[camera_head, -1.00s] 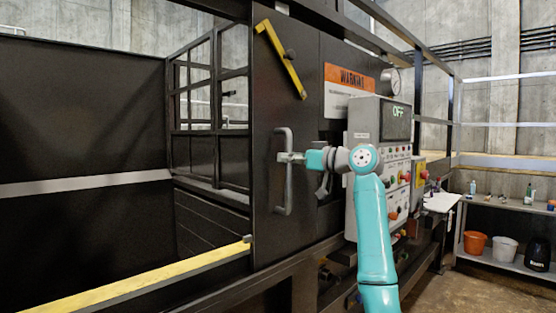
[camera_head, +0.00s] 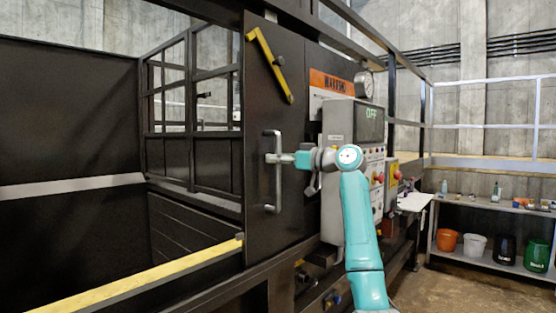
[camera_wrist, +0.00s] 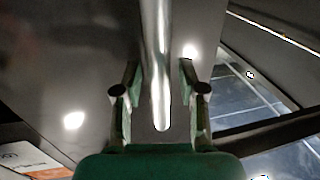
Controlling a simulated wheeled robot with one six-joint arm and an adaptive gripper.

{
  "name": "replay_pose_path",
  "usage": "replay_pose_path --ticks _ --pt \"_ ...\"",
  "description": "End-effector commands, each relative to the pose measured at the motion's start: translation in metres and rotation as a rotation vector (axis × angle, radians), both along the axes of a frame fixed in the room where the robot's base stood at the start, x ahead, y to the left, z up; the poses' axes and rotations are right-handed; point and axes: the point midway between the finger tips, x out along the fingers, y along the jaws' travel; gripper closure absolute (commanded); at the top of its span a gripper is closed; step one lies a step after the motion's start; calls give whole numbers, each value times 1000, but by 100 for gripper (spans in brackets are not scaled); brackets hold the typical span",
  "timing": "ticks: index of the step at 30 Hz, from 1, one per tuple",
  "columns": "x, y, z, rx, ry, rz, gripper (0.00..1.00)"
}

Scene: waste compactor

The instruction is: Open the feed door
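The feed door (camera_head: 265,120) is a dark panel with a vertical grey handle (camera_head: 277,185). It stands to the right of a wide opening into the dark chamber. A yellow latch bar (camera_head: 270,66) slants across its upper part. My gripper (camera_head: 280,159) is at the handle's middle, reaching in from the right. The exact finger contact is hard to see.
A control panel (camera_head: 337,150) reading OFF stands just right of the door, close behind my arm. A yellow rail (camera_head: 140,277) runs along the opening's front. A shelf (camera_head: 490,205) with buckets below stands far right.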

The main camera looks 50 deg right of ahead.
Motion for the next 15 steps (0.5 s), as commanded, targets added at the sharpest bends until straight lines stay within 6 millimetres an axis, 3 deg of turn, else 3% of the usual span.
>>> replay_pose_path --ticks 10,15 --pt "-3 -1 0 0 0 -1 55" --pt "-22 -6 0 -1 1 -2 55"
